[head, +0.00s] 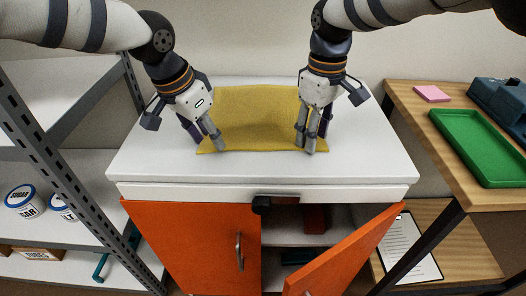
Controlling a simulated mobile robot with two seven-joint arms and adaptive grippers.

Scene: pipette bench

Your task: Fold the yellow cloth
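The yellow cloth (255,120) lies spread out and looks flat on the white top of the cabinet (150,160). My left gripper (212,145) points down at the cloth's left side, near its front left corner. My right gripper (306,147) points down at the cloth's right side, near its front right corner. The fingertips of both are at or just above the cloth; I cannot tell whether they touch or pinch it. The grippers hide parts of the cloth's left and right edges.
The cabinet's right orange door (345,255) stands open; the left door (190,245) is shut. A grey shelf rack (75,160) stands at left. A wooden table (450,120) at right holds a green tray (478,147) and a pink pad (431,93). The white top around the cloth is clear.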

